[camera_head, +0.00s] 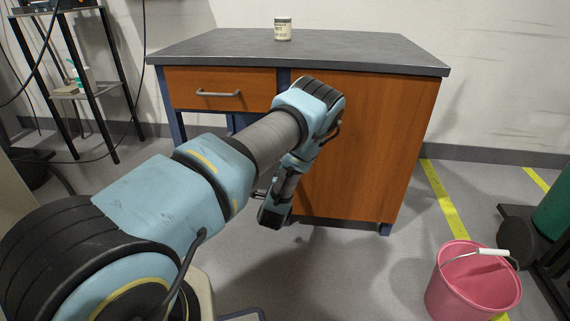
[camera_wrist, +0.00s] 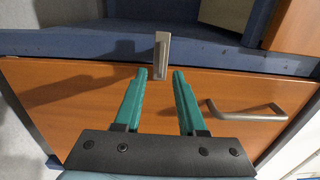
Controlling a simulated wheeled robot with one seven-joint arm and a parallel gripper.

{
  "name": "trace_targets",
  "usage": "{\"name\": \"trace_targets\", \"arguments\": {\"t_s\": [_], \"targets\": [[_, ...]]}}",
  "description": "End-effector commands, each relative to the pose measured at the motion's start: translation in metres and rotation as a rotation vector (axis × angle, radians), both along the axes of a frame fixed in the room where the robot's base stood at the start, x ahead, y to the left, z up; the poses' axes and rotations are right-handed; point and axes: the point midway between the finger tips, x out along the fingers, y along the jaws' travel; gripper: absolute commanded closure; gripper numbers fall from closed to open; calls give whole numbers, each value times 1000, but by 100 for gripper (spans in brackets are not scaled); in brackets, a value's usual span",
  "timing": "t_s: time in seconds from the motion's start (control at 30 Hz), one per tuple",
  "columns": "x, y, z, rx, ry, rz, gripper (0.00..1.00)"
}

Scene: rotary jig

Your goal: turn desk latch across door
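The desk latch (camera_wrist: 161,50) is a short grey metal bar on the blue desk frame, in the wrist view. Its near end reaches over the edge of the wooden door (camera_wrist: 105,95). My gripper (camera_wrist: 159,80) is open, with its teal fingertips to either side of the latch's near end and apart from it; how far short they stop is unclear. In the head view the door (camera_head: 370,145) is the desk's right-hand panel and looks shut. My arm crosses its left edge and hides the latch there. The fingers are hidden in that view too.
A metal handle (camera_wrist: 247,112) sits on the door right of my fingers. The desk's drawer (camera_head: 255,82) is left of the door. A small jar (camera_head: 283,30) stands on the desk top (camera_head: 370,50). A pink bucket (camera_head: 470,285) is on the floor at right.

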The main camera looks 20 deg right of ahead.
Motion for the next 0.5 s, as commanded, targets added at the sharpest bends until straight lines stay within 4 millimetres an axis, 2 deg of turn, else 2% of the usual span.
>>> {"name": "trace_targets", "arguments": {"t_s": [0.03, 0.2, 0.33, 0.5], "targets": [[-11, 4, 0, 4, 4, -1, 60], [-41, 19, 1, 4, 2, 0, 60], [-57, 27, 0, 3, 2, 1, 60], [-67, 32, 0, 2, 0, 1, 60]]}}
